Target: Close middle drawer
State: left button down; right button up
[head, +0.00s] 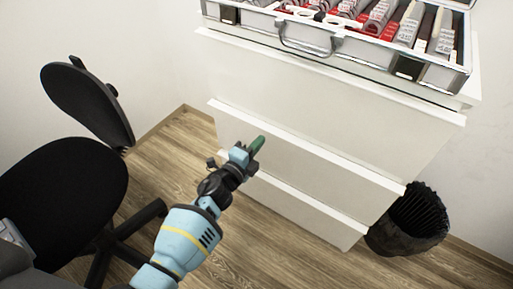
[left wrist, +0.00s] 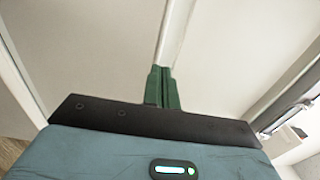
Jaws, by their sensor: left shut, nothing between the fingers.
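A white cabinet (head: 310,95) with three stacked drawer fronts stands ahead of me. The middle drawer (head: 310,172) is the front below the second pale ledge; it looks about in line with the others, and I cannot tell whether a small gap remains. My left gripper (head: 257,145) has its green fingertips in front of the middle drawer, just below that ledge; contact is unclear. In the left wrist view the green fingers (left wrist: 162,88) are shut together and empty, with a pale drawer edge (left wrist: 174,35) running up beyond them. My right gripper is not in view.
An open case (head: 325,42) with several rolled and red items sits on the cabinet top. A black bin (head: 410,225) stands at the cabinet's right. A black office chair (head: 65,180) is at the left, near my arm. Bare wooden floor (head: 180,140) lies between chair and cabinet.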

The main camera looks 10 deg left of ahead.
pick_arm(q)
jog(key=p+v, duration=0.2)
jog(key=v, duration=0.9)
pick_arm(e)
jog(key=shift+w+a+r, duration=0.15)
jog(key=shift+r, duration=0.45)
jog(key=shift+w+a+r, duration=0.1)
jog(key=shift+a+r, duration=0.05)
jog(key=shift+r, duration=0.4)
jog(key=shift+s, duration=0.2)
